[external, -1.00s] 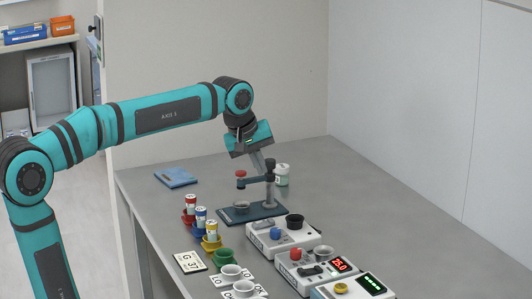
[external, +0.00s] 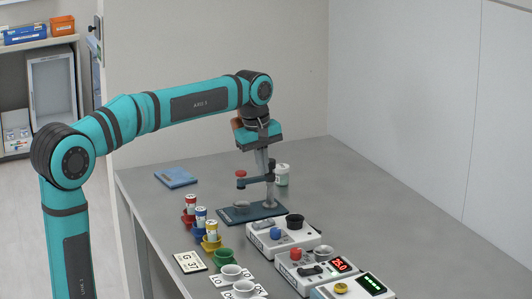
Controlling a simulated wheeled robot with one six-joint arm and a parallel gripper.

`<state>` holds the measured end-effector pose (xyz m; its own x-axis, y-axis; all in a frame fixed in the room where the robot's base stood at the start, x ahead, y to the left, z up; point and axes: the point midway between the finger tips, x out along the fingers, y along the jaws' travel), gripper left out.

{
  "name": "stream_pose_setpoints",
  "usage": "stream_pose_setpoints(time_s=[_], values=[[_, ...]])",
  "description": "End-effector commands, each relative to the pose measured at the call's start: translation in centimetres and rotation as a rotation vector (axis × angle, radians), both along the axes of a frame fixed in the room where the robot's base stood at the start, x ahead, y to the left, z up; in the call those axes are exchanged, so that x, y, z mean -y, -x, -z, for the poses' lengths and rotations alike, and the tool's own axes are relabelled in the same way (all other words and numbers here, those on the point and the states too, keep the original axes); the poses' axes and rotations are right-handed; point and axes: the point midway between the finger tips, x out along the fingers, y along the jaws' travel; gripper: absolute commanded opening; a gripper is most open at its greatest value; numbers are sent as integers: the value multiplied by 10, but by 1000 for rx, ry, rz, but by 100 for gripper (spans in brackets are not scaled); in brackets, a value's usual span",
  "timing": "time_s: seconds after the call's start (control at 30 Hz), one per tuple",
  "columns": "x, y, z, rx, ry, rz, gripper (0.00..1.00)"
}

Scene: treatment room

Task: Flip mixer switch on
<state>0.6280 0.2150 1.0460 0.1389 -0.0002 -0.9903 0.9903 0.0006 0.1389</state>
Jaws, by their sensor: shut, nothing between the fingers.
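A white device with a blue knob and a black cup on top (external: 262,244) stands on the table, right of the middle; it looks like the mixer. A small dark part shows near its left edge, but I cannot tell its switch position. My gripper (external: 264,170) points down, shut and empty, above and behind this device. It overlaps the post of a small stand (external: 270,190) in the picture; I cannot tell whether they touch.
The stand has a dark blue base (external: 232,216) and a red-topped arm. A white device with a red display (external: 318,279) and one with a green display (external: 370,286) stand in front. Capped vials in coloured cups (external: 201,220) stand left. A white jar (external: 282,176) is behind.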

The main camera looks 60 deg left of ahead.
Motion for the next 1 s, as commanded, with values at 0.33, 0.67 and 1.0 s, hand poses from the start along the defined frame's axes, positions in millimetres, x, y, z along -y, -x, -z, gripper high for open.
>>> stream_pose_setpoints(time_s=[0.33, 0.67, 1.0], values=[[0, -6, 43, -2, 1, 1, 0], [0, -14, 100, -2, 1, 1, 0], [0, -18, 135, 0, 0, 0, 0]])
